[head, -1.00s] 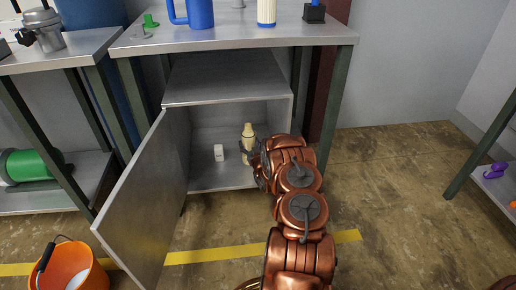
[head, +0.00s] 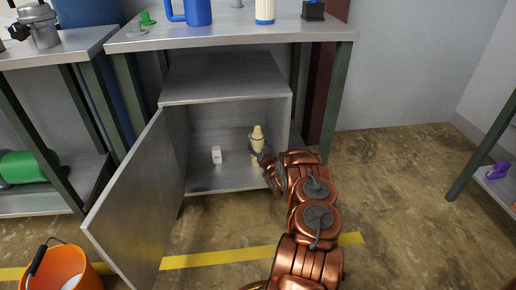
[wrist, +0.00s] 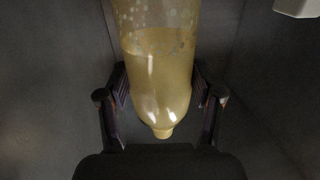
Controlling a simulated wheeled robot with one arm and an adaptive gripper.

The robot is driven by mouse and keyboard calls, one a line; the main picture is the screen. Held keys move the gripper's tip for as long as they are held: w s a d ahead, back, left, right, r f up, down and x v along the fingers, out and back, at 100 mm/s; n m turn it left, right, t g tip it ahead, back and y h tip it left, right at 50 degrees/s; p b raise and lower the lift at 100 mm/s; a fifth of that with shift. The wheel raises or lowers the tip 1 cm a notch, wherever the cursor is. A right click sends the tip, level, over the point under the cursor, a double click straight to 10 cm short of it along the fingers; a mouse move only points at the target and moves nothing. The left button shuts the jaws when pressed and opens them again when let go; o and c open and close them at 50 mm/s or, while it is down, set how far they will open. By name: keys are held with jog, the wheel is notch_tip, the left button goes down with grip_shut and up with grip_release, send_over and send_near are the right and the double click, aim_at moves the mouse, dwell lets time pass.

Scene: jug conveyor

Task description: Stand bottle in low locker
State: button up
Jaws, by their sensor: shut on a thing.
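A pale yellow bottle (head: 257,138) is upright inside the low locker (head: 226,188), in its right half. The locker stands under the workbench with its door (head: 135,205) swung open to the left. In the wrist view the bottle (wrist: 160,70) is see-through with yellowish contents and sits between both fingers. My gripper (wrist: 163,100) is shut on it; the gripper (head: 262,158) also shows at the locker's opening in the head view. Whether the bottle's base touches the locker floor is hidden.
A small white box (head: 216,155) stands on the locker floor left of the bottle; a pale block (wrist: 297,7) shows in the wrist view. An orange bucket (head: 68,270) is on the floor at lower left. The bench (head: 230,38) above holds a blue jug (head: 197,11).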

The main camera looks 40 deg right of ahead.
jog(key=o, duration=1.4)
jog(key=shift+f, duration=0.1)
jog(key=shift+r, duration=0.2)
